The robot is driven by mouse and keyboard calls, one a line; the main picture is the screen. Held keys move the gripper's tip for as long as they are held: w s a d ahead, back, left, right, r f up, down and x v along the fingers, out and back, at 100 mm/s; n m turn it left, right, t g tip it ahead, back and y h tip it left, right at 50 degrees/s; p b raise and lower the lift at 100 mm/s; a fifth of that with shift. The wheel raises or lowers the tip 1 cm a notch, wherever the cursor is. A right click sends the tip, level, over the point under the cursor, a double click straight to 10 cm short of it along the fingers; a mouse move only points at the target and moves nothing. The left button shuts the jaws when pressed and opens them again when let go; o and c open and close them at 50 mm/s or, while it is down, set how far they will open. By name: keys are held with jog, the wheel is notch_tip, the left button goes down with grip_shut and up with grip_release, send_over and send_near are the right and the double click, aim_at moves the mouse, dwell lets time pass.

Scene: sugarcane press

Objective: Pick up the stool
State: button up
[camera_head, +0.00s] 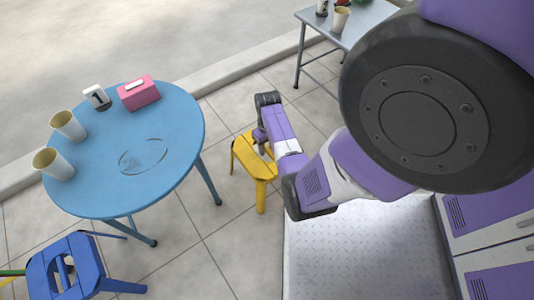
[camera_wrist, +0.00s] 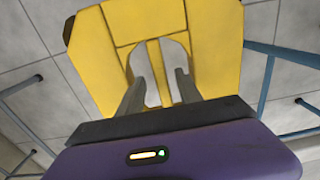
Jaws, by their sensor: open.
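A yellow stool (camera_head: 256,163) stands upright on the tiled floor, right of the blue round table. My arm reaches over it and hides part of its seat. In the wrist view the yellow seat (camera_wrist: 212,40) fills the upper middle, with openings either side of a narrow central bar. My gripper (camera_wrist: 160,85) is open, its two dark fingers over the openings, one on each side of the bar. I cannot tell how deep the fingertips sit.
A blue stool (camera_head: 85,262) is at lower left. A metal table (camera_head: 368,18) stands at the back. Bare floor lies below the yellow stool.

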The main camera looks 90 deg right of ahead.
notch_tip(320, 180, down, 5)
jog(key=b, duration=0.3)
jog(key=shift+w, duration=0.15)
jog(key=shift+d, duration=0.1)
jog(key=shift+c, duration=0.4)
jog(key=shift+r, duration=0.1)
grip_shut()
dwell(0.5)
